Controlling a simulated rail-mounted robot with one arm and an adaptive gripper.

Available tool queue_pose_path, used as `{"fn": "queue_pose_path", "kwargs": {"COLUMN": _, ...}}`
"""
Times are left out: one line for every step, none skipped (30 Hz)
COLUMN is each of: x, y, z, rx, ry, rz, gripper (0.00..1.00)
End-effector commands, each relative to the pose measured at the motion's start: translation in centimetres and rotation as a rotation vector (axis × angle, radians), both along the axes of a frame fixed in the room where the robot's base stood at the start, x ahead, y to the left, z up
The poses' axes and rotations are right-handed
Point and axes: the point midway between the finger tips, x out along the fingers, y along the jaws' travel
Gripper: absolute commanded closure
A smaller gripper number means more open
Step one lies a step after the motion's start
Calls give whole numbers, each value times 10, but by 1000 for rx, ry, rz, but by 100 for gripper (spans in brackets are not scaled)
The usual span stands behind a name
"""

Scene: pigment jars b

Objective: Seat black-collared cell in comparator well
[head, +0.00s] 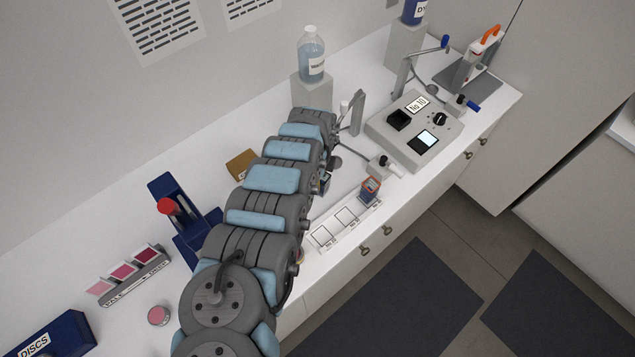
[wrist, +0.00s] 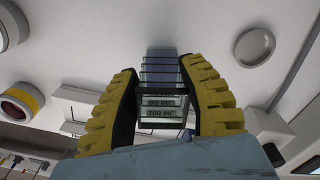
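Printed labels show below the band. In the head view my arm hides most of the gripper. A cell with an orange-red top (head: 371,186) stands in the right end of a white rack (head: 326,236).
A clear bottle (head: 311,55) stands on a grey block behind my arm. A brown block (head: 242,165), a blue stand (head: 170,200) and a pink shade strip (head: 135,277) lie left. The bench's front edge runs close by the rack.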

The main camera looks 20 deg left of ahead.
Motion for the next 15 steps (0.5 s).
{"fn": "queue_pose_path", "kwargs": {"x": 0, "y": 0, "z": 0, "rx": 0, "ry": 0, "rz": 0, "gripper": 98}}
{"fn": "queue_pose_path", "kwargs": {"x": 0, "y": 0, "z": 0, "rx": 0, "ry": 0, "rz": 0, "gripper": 98}}
{"fn": "queue_pose_path", "kwargs": {"x": 0, "y": 0, "z": 0, "rx": 0, "ry": 1, "rz": 0, "gripper": 98}}
{"fn": "queue_pose_path", "kwargs": {"x": 0, "y": 0, "z": 0, "rx": 0, "ry": 1, "rz": 0, "gripper": 66}}
{"fn": "queue_pose_path", "kwargs": {"x": 0, "y": 0, "z": 0, "rx": 0, "ry": 1, "rz": 0, "gripper": 74}}
{"fn": "queue_pose_path", "kwargs": {"x": 0, "y": 0, "z": 0, "rx": 0, "ry": 1, "rz": 0, "gripper": 86}}
{"fn": "queue_pose_path", "kwargs": {"x": 0, "y": 0, "z": 0, "rx": 0, "ry": 1, "rz": 0, "gripper": 94}}
{"fn": "queue_pose_path", "kwargs": {"x": 0, "y": 0, "z": 0, "rx": 0, "ry": 0, "rz": 0, "gripper": 98}}
{"fn": "queue_pose_path", "kwargs": {"x": 0, "y": 0, "z": 0, "rx": 0, "ry": 0, "rz": 0, "gripper": 98}}
{"fn": "queue_pose_path", "kwargs": {"x": 0, "y": 0, "z": 0, "rx": 0, "ry": 0, "rz": 0, "gripper": 98}}
{"fn": "queue_pose_path", "kwargs": {"x": 0, "y": 0, "z": 0, "rx": 0, "ry": 0, "rz": 0, "gripper": 98}}
{"fn": "queue_pose_path", "kwargs": {"x": 0, "y": 0, "z": 0, "rx": 0, "ry": 0, "rz": 0, "gripper": 98}}
{"fn": "queue_pose_path", "kwargs": {"x": 0, "y": 0, "z": 0, "rx": 0, "ry": 0, "rz": 0, "gripper": 98}}
{"fn": "queue_pose_path", "kwargs": {"x": 0, "y": 0, "z": 0, "rx": 0, "ry": 1, "rz": 0, "gripper": 98}}
{"fn": "queue_pose_path", "kwargs": {"x": 0, "y": 0, "z": 0, "rx": 0, "ry": 0, "rz": 0, "gripper": 98}}
